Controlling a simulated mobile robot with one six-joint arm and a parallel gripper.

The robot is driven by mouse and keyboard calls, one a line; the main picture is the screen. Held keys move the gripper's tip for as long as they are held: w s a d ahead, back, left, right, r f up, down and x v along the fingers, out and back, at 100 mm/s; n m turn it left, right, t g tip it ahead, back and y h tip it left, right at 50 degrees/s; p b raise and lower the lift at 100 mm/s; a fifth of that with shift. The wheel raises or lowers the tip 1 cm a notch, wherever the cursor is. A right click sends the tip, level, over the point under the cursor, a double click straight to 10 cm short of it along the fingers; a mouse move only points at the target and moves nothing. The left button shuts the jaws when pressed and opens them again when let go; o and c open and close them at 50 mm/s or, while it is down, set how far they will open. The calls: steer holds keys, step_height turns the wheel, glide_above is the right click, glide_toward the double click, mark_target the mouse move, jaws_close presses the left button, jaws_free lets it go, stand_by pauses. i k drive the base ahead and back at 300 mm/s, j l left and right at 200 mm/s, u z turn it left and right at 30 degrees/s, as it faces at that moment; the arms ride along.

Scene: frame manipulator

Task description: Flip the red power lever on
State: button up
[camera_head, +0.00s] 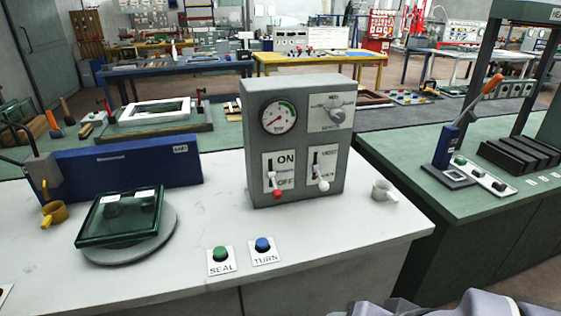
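The red power lever (277,194) is on the front of a grey control box (256,172) that stands on the white-topped bench. Its red knob hangs at the low end of its slot, beside the word OFF; the ON label (285,159) is above. A second lever with a white knob (323,185) sits to its right, also low in its slot. My gripper's fingers are not in view. A grey rounded part at the bottom right edge appears to be my own arm, below and right of the box.
A green SEAL button (220,254) and a blue TURN button (263,244) lie in front of the box. A glass-lidded item (120,217) rests on a round plate (170,243) at left. The bench front right (360,240) is clear.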

mark_target(277, 194)
steer(key=i+j, duration=0.85)
steer(key=j, duration=0.1)
